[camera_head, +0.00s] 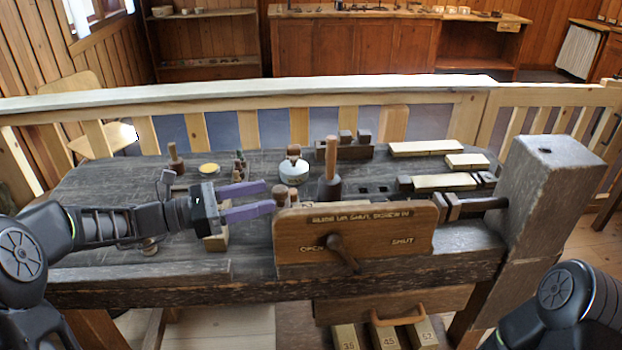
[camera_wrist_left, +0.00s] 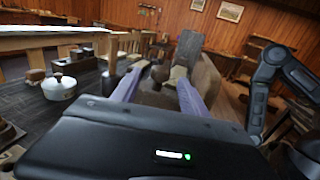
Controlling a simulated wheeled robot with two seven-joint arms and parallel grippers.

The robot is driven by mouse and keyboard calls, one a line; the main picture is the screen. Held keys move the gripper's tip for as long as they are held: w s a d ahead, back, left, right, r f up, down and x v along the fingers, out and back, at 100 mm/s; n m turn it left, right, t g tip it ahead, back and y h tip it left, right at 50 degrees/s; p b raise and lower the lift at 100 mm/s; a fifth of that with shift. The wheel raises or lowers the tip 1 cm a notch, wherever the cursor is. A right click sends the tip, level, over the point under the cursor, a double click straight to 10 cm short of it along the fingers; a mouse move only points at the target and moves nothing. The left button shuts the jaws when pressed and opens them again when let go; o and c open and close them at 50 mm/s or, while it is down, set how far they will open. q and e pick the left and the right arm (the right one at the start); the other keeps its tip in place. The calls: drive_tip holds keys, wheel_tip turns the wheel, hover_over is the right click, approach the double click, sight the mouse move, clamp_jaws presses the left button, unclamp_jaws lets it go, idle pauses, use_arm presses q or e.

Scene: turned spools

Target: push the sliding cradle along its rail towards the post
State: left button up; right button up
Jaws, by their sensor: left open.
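My left gripper (camera_head: 273,196) is open, with its two purple fingers pointing right toward the left end of a wooden board. Its tips are close to a dark wooden block (camera_head: 281,194), perhaps part of the sliding cradle; I cannot tell whether they touch. The board hides the rail and most of what lies behind it. The big grey post (camera_head: 546,185) stands at the bench's right end; the left wrist view shows it beyond the fingers (camera_wrist_left: 158,92). A dark shaft (camera_head: 484,204) runs from the post to dark blocks by the board. My right gripper is out of view.
The front board (camera_head: 385,245) carries a lever (camera_head: 343,252) between OPEN and SHUT. An upright dowel (camera_head: 331,160) stands behind it. A white lidded pot (camera_head: 294,172), a yellow disc (camera_head: 209,169) and pale wooden bars (camera_head: 427,148) sit on the bench. A railing (camera_head: 250,90) runs behind.

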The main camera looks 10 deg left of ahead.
use_arm(q)
drive_tip(key=shift+s, duration=0.1)
drive_tip(key=shift+p+x, duration=0.45)
drive_tip(key=shift+x, duration=3.5)
clamp_jaws()
